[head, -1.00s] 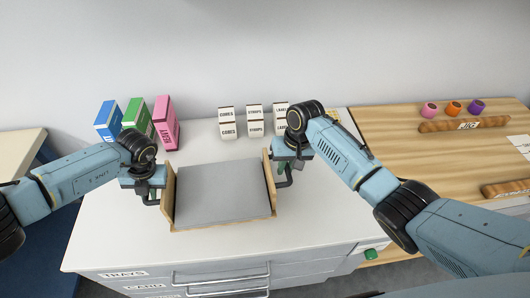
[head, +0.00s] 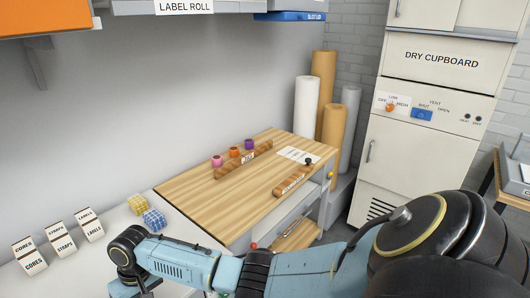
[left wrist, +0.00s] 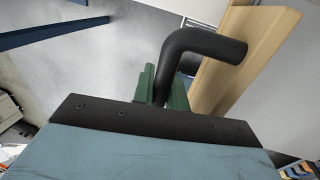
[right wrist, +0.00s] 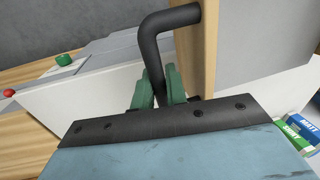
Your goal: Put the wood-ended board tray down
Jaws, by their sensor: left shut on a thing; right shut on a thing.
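The tray is outside the head view. In the left wrist view one pale wood end (left wrist: 245,62) with its bent black handle (left wrist: 205,47) shows. My left gripper (left wrist: 162,88) has its green fingers shut on that handle. In the right wrist view the other wood end (right wrist: 208,45), its black handle (right wrist: 152,48) and part of the grey board (right wrist: 255,40) show. My right gripper (right wrist: 156,88) is shut on this handle. The tray's underside is hidden, so I cannot tell whether it touches the white counter.
A wood-topped bench (head: 225,190) adjoins the white counter, with small coloured rolls (head: 234,153) on a wooden rack. White labelled boxes (head: 60,236) and patterned cubes (head: 153,220) stand at the counter's back. Tall rolls (head: 305,105) and the dry cupboard (head: 432,70) are to the right.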

